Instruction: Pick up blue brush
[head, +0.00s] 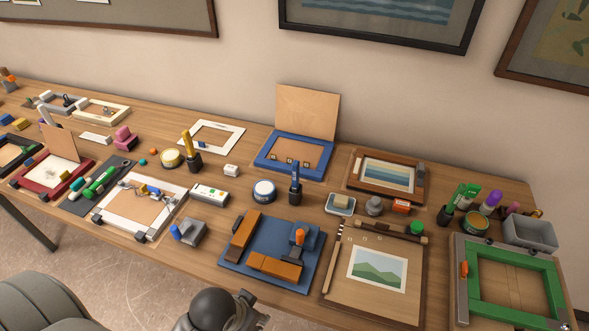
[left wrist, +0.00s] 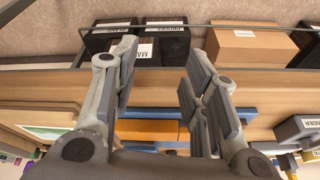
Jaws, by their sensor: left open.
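The blue brush (head: 295,175) stands upright in a small dark cup (head: 295,195) near the middle of the table in the head view. It stands just behind the blue board and right of a round tin with a blue band. I cannot make it out in the left wrist view. My left gripper (left wrist: 160,80) is open in the left wrist view, with nothing between its fingers. In the head view a dark part of my arm shows at the bottom edge, in front of the table and well short of the brush. My right gripper is not in view.
The blue board (head: 230,258) with brown blocks lies at the front edge. A blue frame (head: 262,165) with an upright wooden panel stands behind the brush. The left wrist view shows dark labelled boxes (left wrist: 160,45).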

